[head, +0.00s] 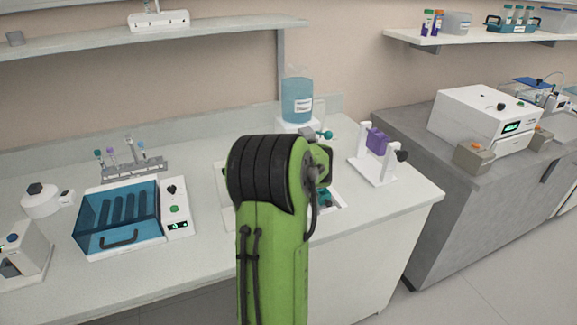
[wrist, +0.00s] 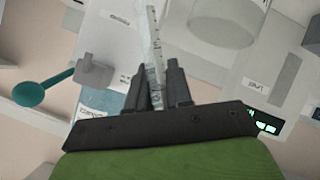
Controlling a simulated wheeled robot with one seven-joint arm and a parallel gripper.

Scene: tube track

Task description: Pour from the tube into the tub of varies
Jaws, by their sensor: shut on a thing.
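My gripper (wrist: 160,72) is shut on a slim clear tube (wrist: 153,35) with graduation marks in the wrist view. The tube runs up between the two dark fingers and its upper end reaches the top edge of the picture. I cannot tell whether it holds liquid. A pale round vessel (wrist: 224,22) shows beyond the fingers at the upper right; it may be the tub, but no readable label confirms this. In the head view my green arm hides the gripper, the tube and part of the sink area.
A blue-filled container (head: 297,100) with a teal tap stands behind my arm. A purple item on a white stand (head: 377,150) is to its right. A blue-lidded bath (head: 118,215) and a tube rack (head: 135,168) are at left.

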